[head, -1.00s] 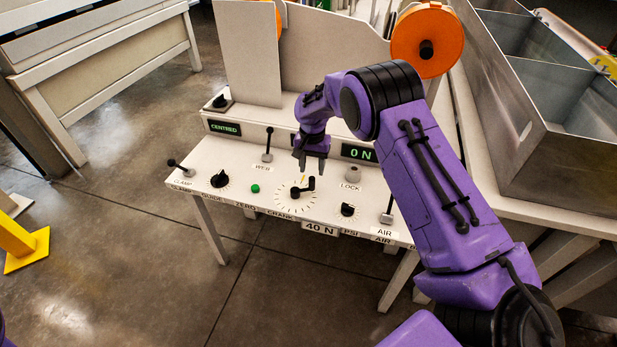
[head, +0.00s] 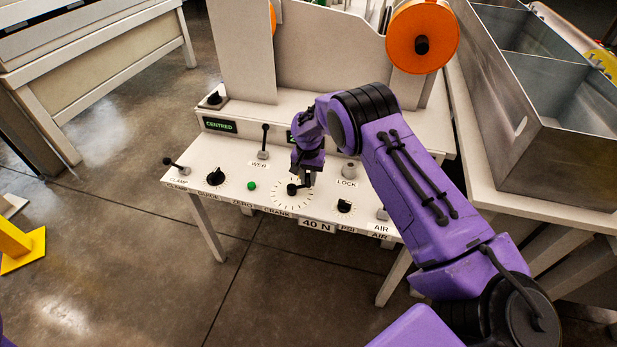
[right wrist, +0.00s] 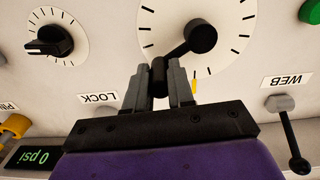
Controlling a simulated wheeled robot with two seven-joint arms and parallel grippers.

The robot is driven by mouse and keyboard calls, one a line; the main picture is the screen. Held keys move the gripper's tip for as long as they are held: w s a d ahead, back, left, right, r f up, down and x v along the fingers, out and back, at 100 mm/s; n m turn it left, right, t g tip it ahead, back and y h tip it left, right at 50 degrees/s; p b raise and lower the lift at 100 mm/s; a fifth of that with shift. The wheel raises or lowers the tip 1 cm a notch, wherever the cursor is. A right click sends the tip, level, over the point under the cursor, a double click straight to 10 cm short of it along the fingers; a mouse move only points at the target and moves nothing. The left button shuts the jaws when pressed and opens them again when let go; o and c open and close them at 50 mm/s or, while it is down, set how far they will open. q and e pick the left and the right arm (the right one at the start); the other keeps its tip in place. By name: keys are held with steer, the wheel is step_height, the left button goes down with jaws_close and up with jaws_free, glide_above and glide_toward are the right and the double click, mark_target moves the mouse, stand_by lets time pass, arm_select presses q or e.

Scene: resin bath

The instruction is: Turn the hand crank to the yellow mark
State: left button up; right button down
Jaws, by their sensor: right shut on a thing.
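The hand crank has a black hub (head: 292,190) on a white round dial (head: 279,201) with black ticks, on the sloping panel. In the right wrist view the crank's arm (right wrist: 180,52) runs down and left from the hub to an upright black handle (right wrist: 159,74). My right gripper (right wrist: 160,80) is shut on that handle, a finger on each side; it also shows over the dial in the head view (head: 305,180). The yellow mark (right wrist: 194,86) shows just right of the right finger, partly hidden, so the handle stands left of it there. My left gripper is out of view.
Around the dial are the LOCK knob (head: 349,171), PSI knob (head: 344,206), green button (head: 251,185) and WEB lever (head: 264,142). The orange spool (head: 398,48) stands behind. A metal bin (head: 541,160) is at the right. The panel's left half is clear of my arm.

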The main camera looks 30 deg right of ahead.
steer(key=shift+w, duration=0.15)
steer(key=n, duration=0.1)
steer(key=w+n+b, duration=0.1)
steer(key=n, duration=0.1)
steer(key=shift+w+d, duration=0.1)
steer(key=shift+d, duration=0.05)
steer(key=w+n+b, duration=0.1)
steer(key=n, duration=0.1)
steer(key=shift+w+n+b, duration=0.2)
steer(key=shift+n+b, duration=0.15)
steer(key=shift+n, duration=0.05)
steer(key=n, duration=0.1)
steer(key=w+n+b, duration=0.1)
steer(key=n, duration=0.1)
steer(key=shift+w+a, duration=0.25)
steer(key=shift+w+a+n+b, duration=0.25)
steer(key=shift+n+b, duration=0.15)
steer(key=shift+n, duration=0.35)
steer(key=shift+w+a+n+b, duration=0.1)
steer(key=shift+w+n+b, duration=0.25)
steer(key=shift+n, duration=0.4)
steer(key=shift+s, duration=0.1)
steer(key=c, duration=1)
jaws_free()
steer(key=shift+o, duration=0.2)
